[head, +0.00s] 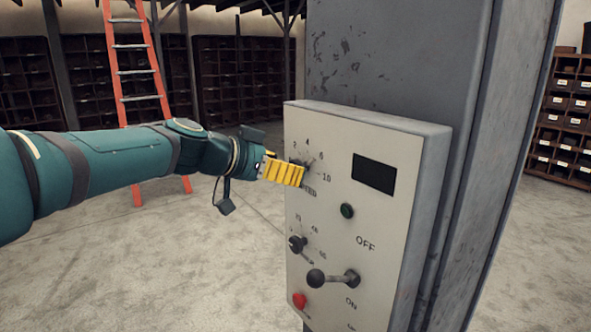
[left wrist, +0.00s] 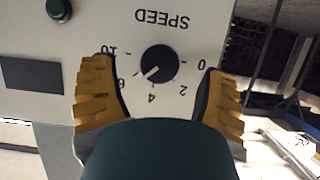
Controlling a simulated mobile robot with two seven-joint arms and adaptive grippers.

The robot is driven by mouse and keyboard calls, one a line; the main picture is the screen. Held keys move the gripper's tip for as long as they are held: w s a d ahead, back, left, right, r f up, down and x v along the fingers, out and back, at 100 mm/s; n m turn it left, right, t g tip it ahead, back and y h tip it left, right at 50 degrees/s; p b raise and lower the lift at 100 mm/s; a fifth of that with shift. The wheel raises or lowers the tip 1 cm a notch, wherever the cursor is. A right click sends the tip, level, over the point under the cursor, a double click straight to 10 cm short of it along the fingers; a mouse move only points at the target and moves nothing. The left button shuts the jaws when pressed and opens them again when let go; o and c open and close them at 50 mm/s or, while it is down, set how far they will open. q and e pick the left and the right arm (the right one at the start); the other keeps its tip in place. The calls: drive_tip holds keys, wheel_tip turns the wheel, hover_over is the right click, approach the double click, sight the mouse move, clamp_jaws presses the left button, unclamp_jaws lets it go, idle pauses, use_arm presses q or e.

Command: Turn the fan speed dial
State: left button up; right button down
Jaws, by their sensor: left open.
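The fan speed dial (left wrist: 160,63) is a round black knob with a white pointer mark on a pale panel. In the left wrist view it appears upside down under the word SPEED, and its mark points to the lower left, toward the numbers 4 and 6. My left gripper (head: 298,174) is open, with yellow fingers at the upper left of the control panel (head: 352,150). In the left wrist view one finger stands on each side of the dial, with gaps; I see no contact. In the head view the fingers partly hide the dial. My right gripper is not in view.
Below are a second dial (head: 297,243), a lever (head: 333,279) by OFF and ON labels, and a red button (head: 299,300). A green button (head: 347,211) and dark display (head: 374,174) sit right of the dial. An orange ladder (head: 137,72) stands behind my left arm.

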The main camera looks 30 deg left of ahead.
use_arm(q)
drive_tip(key=shift+x, duration=1.7)
drive_tip(key=c, duration=1.2)
